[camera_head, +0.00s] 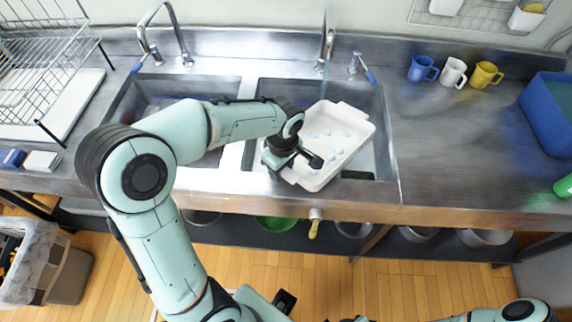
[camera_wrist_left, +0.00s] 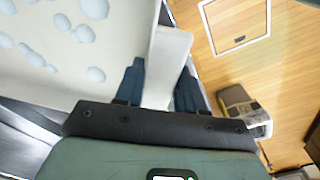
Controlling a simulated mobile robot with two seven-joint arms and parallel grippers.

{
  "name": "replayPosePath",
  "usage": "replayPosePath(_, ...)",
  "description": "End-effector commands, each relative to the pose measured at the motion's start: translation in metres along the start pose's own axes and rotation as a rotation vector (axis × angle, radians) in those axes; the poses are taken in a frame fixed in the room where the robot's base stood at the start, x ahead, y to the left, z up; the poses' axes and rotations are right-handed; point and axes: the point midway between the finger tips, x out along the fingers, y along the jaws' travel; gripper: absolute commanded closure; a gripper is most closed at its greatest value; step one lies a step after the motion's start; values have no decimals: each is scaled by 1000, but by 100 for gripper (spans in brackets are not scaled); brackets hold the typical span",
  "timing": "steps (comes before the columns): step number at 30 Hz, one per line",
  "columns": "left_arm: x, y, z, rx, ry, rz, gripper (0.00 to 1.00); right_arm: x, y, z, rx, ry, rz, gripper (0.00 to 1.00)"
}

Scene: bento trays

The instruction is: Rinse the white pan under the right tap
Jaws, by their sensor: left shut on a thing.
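The white pan (camera_head: 352,150) is held tilted over the right sink basin, with several pale bluish-white blobs on its inside. In the left wrist view, the pan (camera_wrist_left: 103,62) fills the upper left, and its rim tab lies between my fingers. My left gripper (camera_head: 283,176) is shut on the pan's near left edge; its two dark fingers also show in the left wrist view (camera_wrist_left: 162,82). The right tap (camera_head: 328,42) stands behind the basin, with a thin bluish stream below its spout, over the pan's far edge. My right gripper cannot be made out.
The left tap (camera_head: 165,20) stands behind the left basin (camera_head: 130,103). A dish rack (camera_head: 45,60) is at the far left. Blue, white and yellow mugs (camera_head: 453,72) and a blue bin (camera_head: 550,105) are on the right. The counter (camera_head: 450,150) between the basin and bin is clear.

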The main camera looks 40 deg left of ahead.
Motion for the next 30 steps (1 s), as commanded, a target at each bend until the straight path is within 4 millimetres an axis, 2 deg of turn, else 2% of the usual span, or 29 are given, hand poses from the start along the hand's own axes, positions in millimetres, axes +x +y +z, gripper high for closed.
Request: replayPosePath(30,21,54,-85,-2,2,6,100,-43,-23,-22,-12,32,-11,52)
